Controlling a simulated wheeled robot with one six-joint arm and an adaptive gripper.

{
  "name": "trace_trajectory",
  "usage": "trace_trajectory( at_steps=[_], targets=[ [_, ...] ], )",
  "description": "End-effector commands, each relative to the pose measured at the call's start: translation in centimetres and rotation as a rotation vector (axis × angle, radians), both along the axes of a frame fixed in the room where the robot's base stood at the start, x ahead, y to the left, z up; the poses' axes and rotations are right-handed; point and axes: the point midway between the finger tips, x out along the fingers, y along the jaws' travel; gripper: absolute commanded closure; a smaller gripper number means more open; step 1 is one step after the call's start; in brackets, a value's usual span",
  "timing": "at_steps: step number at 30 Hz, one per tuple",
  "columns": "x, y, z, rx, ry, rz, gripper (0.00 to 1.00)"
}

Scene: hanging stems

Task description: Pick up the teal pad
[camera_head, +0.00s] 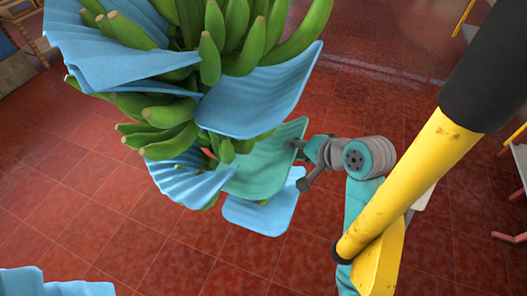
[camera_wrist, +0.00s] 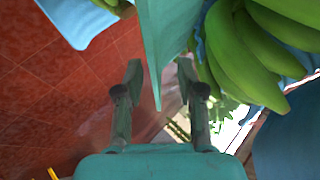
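The teal pad (camera_head: 262,165) hangs on the right side of the banana bunch, between blue pads. In the wrist view the teal pad (camera_wrist: 160,30) comes down from the top, seen almost edge-on, its lower tip between my fingers. My gripper (camera_head: 297,164) is at the pad's right edge with its fingers spread. In the wrist view my gripper (camera_wrist: 160,76) has one finger on each side of the pad. A gap shows beside the left finger; I cannot tell whether the right finger touches.
Green bananas (camera_head: 165,125) hang close by at the left, and also show at the right in the wrist view (camera_wrist: 245,50). Blue pads lie above (camera_head: 262,95) and below (camera_head: 262,213) the teal one. Open red tiled floor (camera_head: 130,235) lies below.

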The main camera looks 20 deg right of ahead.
Motion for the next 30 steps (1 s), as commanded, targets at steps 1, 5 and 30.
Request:
trace_trajectory(
  at_steps=[1,5,30],
  targets=[
    [0.1,0.1,-0.2,0.000,0.001,0.000,0.61],
    [0.9,0.5,-1.3,0.000,0.003,0.001,0.61],
    [3.3,1.5,-3.9,0.000,0.000,0.000,1.00]
  ],
)
